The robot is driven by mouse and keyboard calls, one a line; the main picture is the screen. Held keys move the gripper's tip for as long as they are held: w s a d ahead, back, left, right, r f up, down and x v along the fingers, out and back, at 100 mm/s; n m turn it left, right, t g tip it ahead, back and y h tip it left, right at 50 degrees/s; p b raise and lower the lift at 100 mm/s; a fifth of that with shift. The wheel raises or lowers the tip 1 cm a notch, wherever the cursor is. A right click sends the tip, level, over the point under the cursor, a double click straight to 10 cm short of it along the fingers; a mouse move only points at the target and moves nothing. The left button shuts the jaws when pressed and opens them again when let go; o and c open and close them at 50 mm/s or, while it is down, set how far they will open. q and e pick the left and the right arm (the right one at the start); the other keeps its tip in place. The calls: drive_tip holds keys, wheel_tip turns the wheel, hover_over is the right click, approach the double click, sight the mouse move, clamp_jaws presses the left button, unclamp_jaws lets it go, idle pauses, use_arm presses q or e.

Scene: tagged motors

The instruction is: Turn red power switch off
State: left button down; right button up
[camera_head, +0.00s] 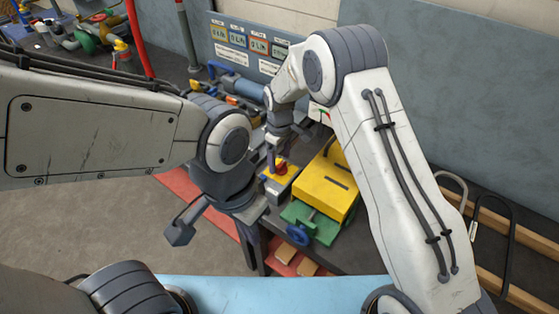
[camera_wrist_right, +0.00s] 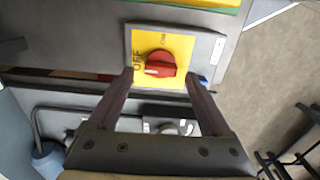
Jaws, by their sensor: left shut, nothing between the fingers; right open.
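The red power switch (camera_wrist_right: 160,65) is a round knob on a yellow plate (camera_wrist_right: 185,45) marked OFF at the left and ON at the top in the right wrist view. A pale mark shows on the knob's lower left; I cannot tell which setting it points to. In the head view the switch (camera_head: 281,168) sits beside a yellow box. My right gripper (camera_wrist_right: 160,78) is open, its fingertips either side of the knob; I cannot tell whether they touch. My left gripper (camera_head: 257,255) is shut and empty, lower and left of the switch, by the bench's front edge.
A yellow box (camera_head: 326,187) with a green vise-like base (camera_head: 308,222) stands right of the switch. A blue cylinder (camera_head: 249,89) and a labelled panel (camera_head: 240,42) are behind. Wooden rails and dark hoops (camera_head: 493,230) lie at right. Open floor (camera_head: 100,225) is at left.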

sight(279, 165)
wheel_tip(279, 165, up, 10)
drive_tip(key=b, duration=0.1)
drive_tip(key=shift+f+b, duration=0.2)
drive_tip(key=shift+b, duration=0.1)
drive_tip(key=s+a+r+m, duration=0.1)
drive_tip(key=s+r, duration=0.3)
drive_tip(key=s, duration=0.3)
drive_tip(key=s+r+m, duration=0.1)
drive_tip(key=s+r, duration=0.3)
drive_tip(key=s, duration=0.4)
drive_tip(key=s+d, duration=0.2)
drive_tip(key=s, duration=0.6)
drive_tip(key=s+d+m+y, duration=0.1)
drive_tip(key=s+d, duration=0.2)
drive_tip(key=s, duration=0.6)
drive_tip(key=shift+s+d+f+m, duration=0.2)
drive_tip(key=shift+s+d+m, duration=0.1)
